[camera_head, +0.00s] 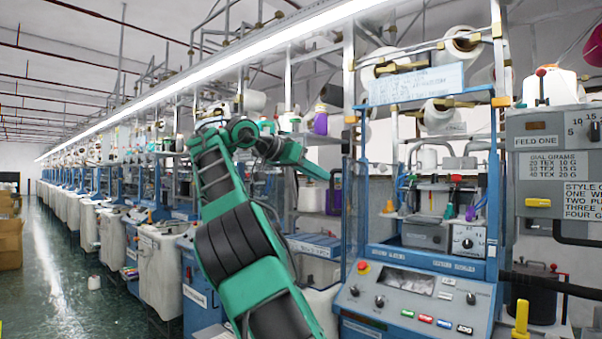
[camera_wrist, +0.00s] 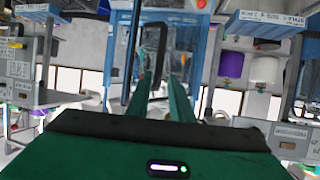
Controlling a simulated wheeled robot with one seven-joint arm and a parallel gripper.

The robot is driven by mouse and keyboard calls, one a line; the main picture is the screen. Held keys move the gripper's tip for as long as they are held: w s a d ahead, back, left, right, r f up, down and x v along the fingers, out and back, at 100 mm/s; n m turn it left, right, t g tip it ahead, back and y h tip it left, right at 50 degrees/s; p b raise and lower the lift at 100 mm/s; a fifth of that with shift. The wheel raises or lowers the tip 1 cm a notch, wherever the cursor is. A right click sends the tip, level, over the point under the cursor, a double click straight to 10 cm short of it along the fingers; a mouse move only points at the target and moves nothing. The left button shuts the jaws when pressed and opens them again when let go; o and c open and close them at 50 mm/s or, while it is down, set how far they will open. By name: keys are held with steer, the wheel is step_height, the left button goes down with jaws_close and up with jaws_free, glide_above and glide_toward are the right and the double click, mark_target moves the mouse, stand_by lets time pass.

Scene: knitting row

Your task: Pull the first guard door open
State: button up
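The guard door (camera_head: 361,205) appears as a blue-framed panel on the left side of the nearest blue machine, seen nearly edge-on in the head view. I cannot tell from this angle how far it stands open. A black bar handle (camera_head: 333,192) is on its left side. The same dark handle (camera_wrist: 156,62) shows in the wrist view. My gripper (camera_head: 324,173) is close to the handle. In the wrist view my gripper (camera_wrist: 159,88) has its two green fingers apart, with the handle appearing beyond or between the tips. I cannot see contact.
A control panel (camera_head: 415,303) with knobs and coloured buttons juts out below the machine. A grey dial box (camera_head: 553,165) stands at the right. White bins (camera_head: 163,268) line the machine row at the left. The green floor aisle (camera_head: 62,300) is mostly clear.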

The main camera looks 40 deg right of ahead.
steer(key=shift+v, duration=2.2)
steer(key=shift+w, duration=0.1)
